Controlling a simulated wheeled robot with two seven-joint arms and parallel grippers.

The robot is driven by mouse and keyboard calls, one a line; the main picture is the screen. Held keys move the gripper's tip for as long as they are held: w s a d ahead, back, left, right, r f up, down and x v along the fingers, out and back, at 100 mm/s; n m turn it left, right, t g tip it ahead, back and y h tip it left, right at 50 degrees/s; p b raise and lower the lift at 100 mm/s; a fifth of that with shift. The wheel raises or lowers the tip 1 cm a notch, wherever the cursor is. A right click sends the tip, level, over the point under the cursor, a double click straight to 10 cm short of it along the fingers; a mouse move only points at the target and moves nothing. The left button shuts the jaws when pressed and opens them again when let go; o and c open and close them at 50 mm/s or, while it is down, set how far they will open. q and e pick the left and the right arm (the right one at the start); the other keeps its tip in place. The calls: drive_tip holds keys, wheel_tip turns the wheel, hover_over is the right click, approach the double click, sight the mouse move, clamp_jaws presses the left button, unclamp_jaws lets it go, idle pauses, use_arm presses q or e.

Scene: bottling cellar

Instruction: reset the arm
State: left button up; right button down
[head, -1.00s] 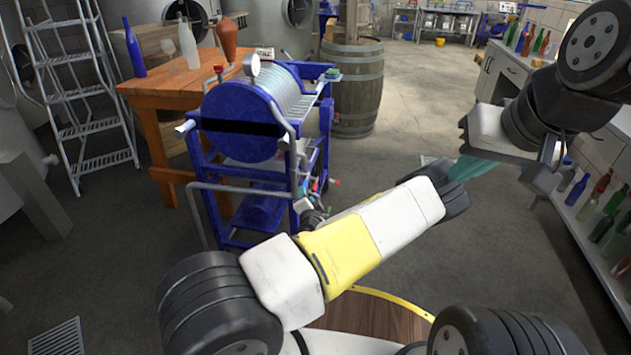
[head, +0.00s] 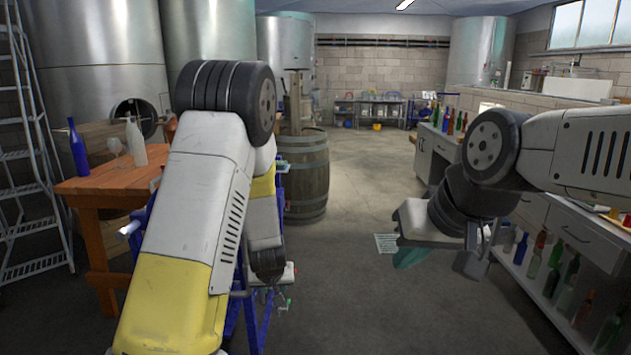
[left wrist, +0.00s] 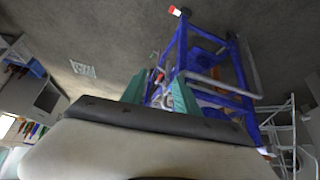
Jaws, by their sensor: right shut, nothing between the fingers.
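My left arm (head: 190,220), white and yellow, rises in front of the blue filter machine (head: 262,325) and bends down at the elbow. Its gripper fingers cannot be made out in the head view. In the left wrist view the two teal fingers of my left gripper (left wrist: 158,92) stand apart, with nothing seen between them and the blue frame (left wrist: 240,75) beyond. My right gripper (head: 410,257) hangs at the right, its teal fingers shut and empty above the floor, apart from the counter.
A wooden table (head: 110,183) with bottles and a glass stands at the left, beside a ladder (head: 30,150). A barrel (head: 305,175) stands behind the machine. A counter (head: 565,230) with shelved bottles runs along the right. The middle floor is clear.

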use_arm(q)
drive_tip(key=s+d+r+h, duration=0.1)
drive_tip(key=s+r, duration=0.3)
drive_tip(key=r, duration=0.3)
drive_tip(key=s+r+h, duration=0.2)
drive_tip(key=s+r, duration=0.1)
drive_tip(key=r, duration=0.4)
drive_tip(key=s+d+r+h, duration=0.1)
drive_tip(key=s+r, duration=0.3)
drive_tip(key=r, duration=0.3)
drive_tip(key=s+a+r+m, duration=0.1)
drive_tip(key=s+a+r, duration=0.1)
drive_tip(key=s+r, duration=0.2)
drive_tip(key=s+a+r+m+y, duration=0.1)
drive_tip(key=s+r, duration=0.3)
drive_tip(key=s, duration=0.7)
drive_tip(key=shift+s+a, duration=0.2)
drive_tip(key=shift+a, duration=0.2)
